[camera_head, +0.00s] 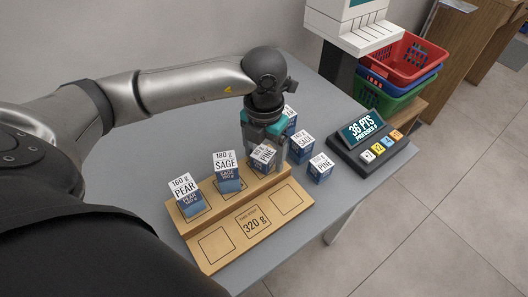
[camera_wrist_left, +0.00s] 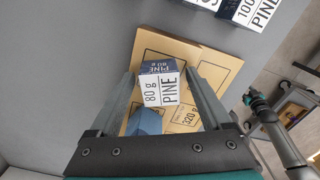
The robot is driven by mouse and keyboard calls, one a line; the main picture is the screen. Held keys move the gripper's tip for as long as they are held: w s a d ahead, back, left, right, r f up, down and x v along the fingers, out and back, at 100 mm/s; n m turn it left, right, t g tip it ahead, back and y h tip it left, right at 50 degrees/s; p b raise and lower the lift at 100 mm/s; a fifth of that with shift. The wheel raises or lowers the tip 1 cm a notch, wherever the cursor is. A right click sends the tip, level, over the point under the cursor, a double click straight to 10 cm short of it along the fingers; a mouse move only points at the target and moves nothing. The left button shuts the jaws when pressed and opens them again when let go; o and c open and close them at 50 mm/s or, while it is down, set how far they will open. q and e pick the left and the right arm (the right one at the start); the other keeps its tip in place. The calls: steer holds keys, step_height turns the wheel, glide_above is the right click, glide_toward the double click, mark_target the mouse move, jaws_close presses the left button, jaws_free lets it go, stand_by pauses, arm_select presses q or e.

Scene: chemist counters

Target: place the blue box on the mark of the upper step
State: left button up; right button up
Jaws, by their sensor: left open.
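My left gripper (camera_head: 266,146) points down at the far right end of the wooden step stand's upper step. A blue box with a white "PINE" label (camera_head: 262,160) sits there under it. In the left wrist view this box (camera_wrist_left: 158,84), marked 80 g, lies between the spread fingers, with a gap visible beside it. A blue "PEAR" box (camera_head: 190,205) and a blue "SAGE" box (camera_head: 228,184) stand on the upper step to the left. The stand's lower step (camera_head: 228,250) holds outlined squares and "320 g".
More blue boxes stand on the grey table right of the stand: a "PINE" box (camera_head: 320,170), a "SAGE" box (camera_head: 300,146) and one partly hidden behind. A display with coloured buttons (camera_head: 372,140) stands further right. Stacked baskets (camera_head: 400,62) are at the back.

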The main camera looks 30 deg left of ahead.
mark_target(264, 152)
arm_select(q)
step_height(264, 152, up, 12)
steer(key=p, duration=0.2)
arm_select(e)
steer(key=shift+s+a+r, duration=0.3)
steer(key=shift+s+r, duration=0.1)
steer(key=shift+r, duration=0.2)
steer(key=shift+s+a+r, duration=0.3)
steer(key=shift+s+r, duration=0.1)
steer(key=shift+r, duration=0.2)
